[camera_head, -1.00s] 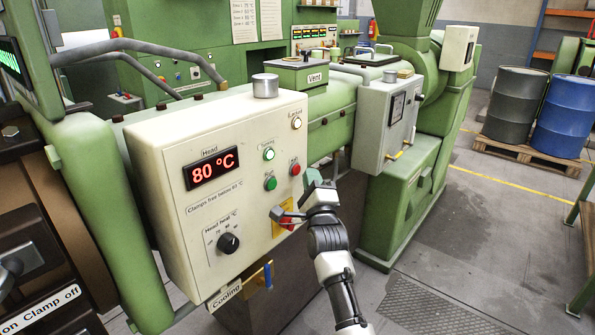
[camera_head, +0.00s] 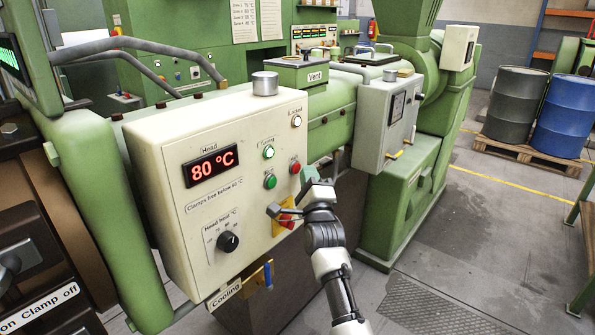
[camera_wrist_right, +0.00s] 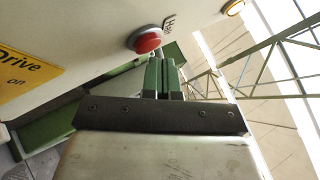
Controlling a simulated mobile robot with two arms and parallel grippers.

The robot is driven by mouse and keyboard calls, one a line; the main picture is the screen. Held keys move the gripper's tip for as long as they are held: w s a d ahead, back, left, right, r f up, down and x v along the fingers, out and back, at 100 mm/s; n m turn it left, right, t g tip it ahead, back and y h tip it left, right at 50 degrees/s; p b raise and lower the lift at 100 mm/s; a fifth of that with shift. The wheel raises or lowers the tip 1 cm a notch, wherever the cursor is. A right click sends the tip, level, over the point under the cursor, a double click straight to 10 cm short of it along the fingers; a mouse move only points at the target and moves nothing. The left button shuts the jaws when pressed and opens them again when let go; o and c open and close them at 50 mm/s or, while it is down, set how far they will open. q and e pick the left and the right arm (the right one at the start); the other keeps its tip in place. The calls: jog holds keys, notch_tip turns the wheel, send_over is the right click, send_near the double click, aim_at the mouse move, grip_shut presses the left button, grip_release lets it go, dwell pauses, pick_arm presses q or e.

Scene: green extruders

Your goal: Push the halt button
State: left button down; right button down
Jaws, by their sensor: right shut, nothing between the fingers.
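The halt button (camera_head: 295,167) is a red round button at the right side of the cream control panel (camera_head: 185,240). In the right wrist view, the red button (camera_wrist_right: 147,40) stands out from the panel beside a partly cut-off label starting "Ha". My right gripper (camera_head: 306,175) is shut and empty, its green fingers just right of and slightly below the button. In the wrist view the shut fingertips (camera_wrist_right: 163,62) appear just below and right of the button. A small gap seems to show, but I cannot tell the depth between them. My left gripper is not in view.
A green button (camera_head: 270,181) and lit lamps sit near the red button. Below is a red switch on a yellow plate (camera_head: 278,229), close to my right wrist. A grey box (camera_head: 372,125) stands to the right.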

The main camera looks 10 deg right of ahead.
jog(key=shift+w+a+b, duration=0.2)
jog(key=shift+w+b, duration=0.1)
dwell(0.8)
dwell(0.3)
jog(key=shift+s+d+p, duration=0.45)
jog(key=shift+s+p, duration=0.05)
jog(key=shift+s, duration=0.1)
jog(key=shift+s+d, duration=0.1)
jog(key=s+d+p, duration=0.1)
jog(key=s, duration=0.1)
jog(key=s+d+p, duration=0.1)
jog(key=d, duration=0.1)
jog(key=shift+s, duration=0.4)
jog(key=shift+f, duration=0.1)
